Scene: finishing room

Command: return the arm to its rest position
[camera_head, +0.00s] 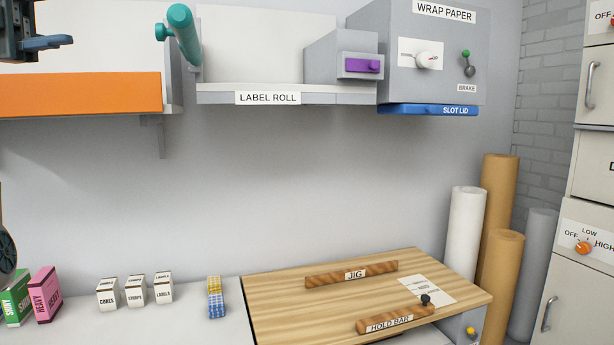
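Neither of my grippers can be made out in the head view. A dark rounded piece (5,245) is cut off by the left edge, and I cannot tell whether it is part of my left arm. My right arm does not show. The wooden work board (300,305) and the counter (190,325) lie below, with no arm over them.
An orange-fronted shelf (80,95), the label roll unit (320,92) and wrap paper box (435,50) hang on the wall. Small boxes (45,295) stand on the counter at left. Paper rolls (465,230) and cabinets (585,240) stand at right. The middle air is free.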

